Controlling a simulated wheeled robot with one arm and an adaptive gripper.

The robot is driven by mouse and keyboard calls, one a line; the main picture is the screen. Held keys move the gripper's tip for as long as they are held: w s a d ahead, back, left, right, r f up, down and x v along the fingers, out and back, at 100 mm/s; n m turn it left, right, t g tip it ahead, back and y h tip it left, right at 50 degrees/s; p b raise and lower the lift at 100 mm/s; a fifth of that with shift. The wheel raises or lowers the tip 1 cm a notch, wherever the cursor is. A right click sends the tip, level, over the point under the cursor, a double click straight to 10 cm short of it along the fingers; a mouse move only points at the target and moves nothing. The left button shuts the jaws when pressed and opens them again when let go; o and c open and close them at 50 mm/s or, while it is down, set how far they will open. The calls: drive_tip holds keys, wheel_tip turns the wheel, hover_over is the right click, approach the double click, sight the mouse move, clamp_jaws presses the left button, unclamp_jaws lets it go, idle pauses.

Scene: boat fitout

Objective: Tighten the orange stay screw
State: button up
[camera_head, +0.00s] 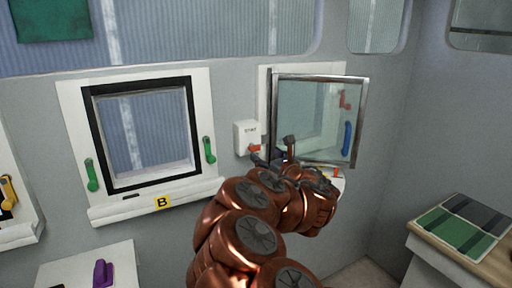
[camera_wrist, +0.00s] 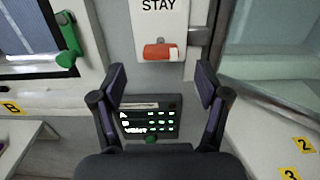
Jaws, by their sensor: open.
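The orange stay screw (camera_wrist: 161,53) sits at the bottom of a white box marked STAY (camera_wrist: 157,22) on the wall. In the head view the orange screw (camera_head: 255,148) shows at the lower edge of the white box (camera_head: 246,134). My gripper (camera_wrist: 162,85) is open, with one finger on each side below the screw in the wrist view. Nothing is between the fingers, and they appear apart from the screw. In the head view my gripper (camera_head: 289,146) is beside the screw, to its right, and partly hidden by my arm.
A framed glass pane (camera_head: 318,118) with a blue handle (camera_head: 347,138) stands out from the wall right of the box. Window B (camera_head: 140,135) with green handles is at left. A dark panel with lit text (camera_wrist: 150,118) lies below. A counter with green swatches (camera_head: 462,226) is at right.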

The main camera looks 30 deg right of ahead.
sight(258, 149)
drive_tip(key=shift+w+d+p, duration=0.2)
drive_tip(key=shift+w+p, duration=0.4)
drive_tip(key=shift+w, duration=1.25)
drive_tip(key=shift+w+d+p, duration=0.15)
drive_tip(key=shift+w+p, duration=0.45)
drive_tip(key=shift+w, duration=1.2)
drive_tip(key=shift+c, duration=0.2)
drive_tip(key=c, duration=1.1)
drive_tip(key=shift+f+b, duration=0.1)
drive_tip(key=shift+b, duration=0.3)
